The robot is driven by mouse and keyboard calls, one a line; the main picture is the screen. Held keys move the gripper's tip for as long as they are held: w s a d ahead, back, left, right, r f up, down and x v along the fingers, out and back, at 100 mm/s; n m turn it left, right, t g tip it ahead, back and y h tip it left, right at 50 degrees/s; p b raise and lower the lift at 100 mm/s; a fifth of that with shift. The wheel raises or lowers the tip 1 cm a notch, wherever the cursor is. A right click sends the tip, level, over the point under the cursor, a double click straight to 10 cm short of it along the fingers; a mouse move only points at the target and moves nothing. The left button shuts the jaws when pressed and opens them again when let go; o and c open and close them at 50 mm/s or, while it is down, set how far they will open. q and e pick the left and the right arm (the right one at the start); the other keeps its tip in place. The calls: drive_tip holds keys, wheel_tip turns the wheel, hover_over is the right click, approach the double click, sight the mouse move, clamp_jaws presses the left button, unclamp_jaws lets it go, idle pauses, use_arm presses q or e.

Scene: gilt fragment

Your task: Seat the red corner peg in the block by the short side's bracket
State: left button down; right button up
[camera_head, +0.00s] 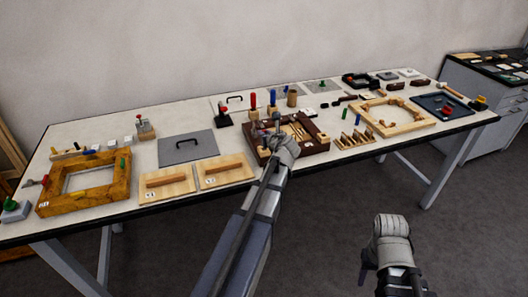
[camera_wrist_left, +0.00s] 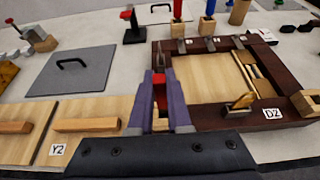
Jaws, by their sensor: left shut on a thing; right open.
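The dark brown frame labelled D2 (camera_head: 318,146) lies on the table under my left gripper. It also shows in the left wrist view (camera_wrist_left: 205,118). My left gripper (camera_wrist_left: 160,88) is shut on the red peg (camera_wrist_left: 160,92), which stands about upright between the purple fingers. A pale wooden block (camera_wrist_left: 160,124) at the frame's left corner shows just below the peg. I cannot tell whether the peg's lower end is in the block. My right gripper (camera_head: 366,264) is open and empty, in front of the table.
Another block (camera_wrist_left: 306,103) sits at the frame's right corner. Behind the frame stand a red-handled tool (camera_head: 253,101), a blue-handled tool (camera_head: 273,98) and a black stand (camera_head: 224,118). Wooden boards with handles (camera_head: 222,171) and a grey plate (camera_head: 187,148) lie to the left.

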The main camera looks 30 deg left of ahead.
use_arm(q)
drive_tip(key=shift+f+b, duration=1.95)
drive_tip(key=shift+f, duration=0.45)
use_arm(e)
drive_tip(key=shift+f, duration=2.45)
use_arm(q)
drive_tip(key=shift+f, duration=0.15)
use_arm(e)
drive_tip(key=shift+f, duration=0.1)
use_arm(q)
drive_tip(key=shift+f, duration=0.15)
drive_tip(key=c, duration=0.9)
unclamp_jaws()
drive_tip(key=shift+o, duration=0.2)
drive_tip(key=shift+r, duration=0.35)
drive_tip(key=p+v, duration=0.4)
drive_tip(key=v, duration=0.8)
drive_tip(key=shift+p, duration=0.3)
use_arm(e)
drive_tip(key=shift+r, duration=2.45)
